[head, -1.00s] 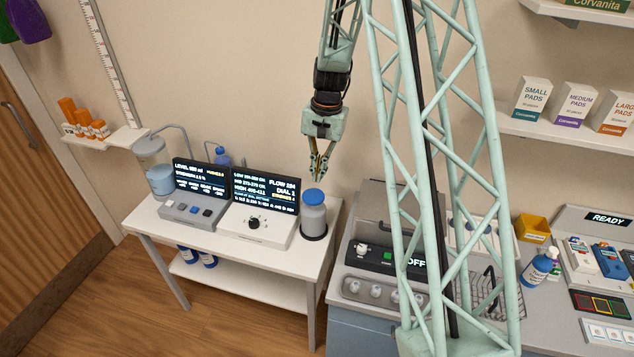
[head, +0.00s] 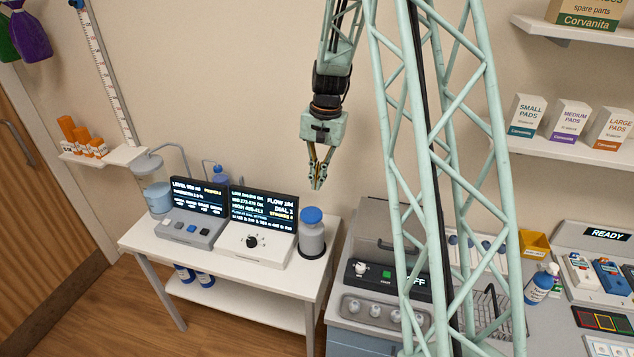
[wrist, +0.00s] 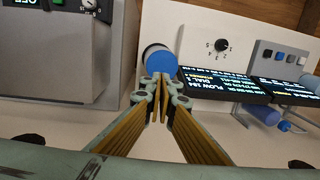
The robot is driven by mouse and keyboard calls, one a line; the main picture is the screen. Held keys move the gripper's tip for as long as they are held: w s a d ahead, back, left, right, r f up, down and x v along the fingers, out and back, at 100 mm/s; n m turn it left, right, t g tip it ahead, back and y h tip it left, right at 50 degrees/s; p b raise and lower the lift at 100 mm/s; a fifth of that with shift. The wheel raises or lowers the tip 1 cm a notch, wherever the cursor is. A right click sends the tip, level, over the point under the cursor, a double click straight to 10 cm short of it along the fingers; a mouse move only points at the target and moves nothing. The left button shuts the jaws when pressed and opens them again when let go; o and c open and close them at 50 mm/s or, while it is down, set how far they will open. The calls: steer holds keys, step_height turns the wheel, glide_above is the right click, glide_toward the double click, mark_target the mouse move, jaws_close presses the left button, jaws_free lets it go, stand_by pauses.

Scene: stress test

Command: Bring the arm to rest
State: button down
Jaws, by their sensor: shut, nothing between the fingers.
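My gripper (head: 317,186) hangs pointing down at the end of my pale green arm, in front of the bare wall. Its fingers are shut and hold nothing. It is above and apart from a grey bottle with a blue cap (head: 312,232) at the right end of the white table. In the wrist view my gripper (wrist: 158,82) shows with its fingertips together, and the blue cap (wrist: 159,63) appears just beyond them. My lattice column covers part of the grey counter to the right.
The white table (head: 280,275) holds a flow unit (head: 265,225) with a dial and a level unit (head: 195,212). A grey counter with an OFF machine (head: 375,278) stands to the right. Shelves with boxes (head: 567,120) are on the right wall. The wall around my gripper is clear.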

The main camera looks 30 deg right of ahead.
steer(key=shift+r, duration=0.1)
stand_by(0.5)
steer(key=s+a+r+n+t+h+b, duration=0.15)
steer(key=s+a+r+n+b, duration=0.45)
steer(key=s+a+r, duration=1.05)
steer(key=s+a+n+t+b, duration=0.1)
steer(key=s+b, duration=0.3)
steer(key=s, duration=0.9)
steer(key=s+a+n+t+b, duration=0.1)
steer(key=s+a+n+b, duration=0.1)
steer(key=s, duration=1.2)
steer(key=a+b, duration=0.1)
steer(key=a, duration=0.1)
steer(key=shift+s+a+r+b, duration=0.3)
steer(key=shift+a+r+b, duration=0.05)
stand_by(1.0)
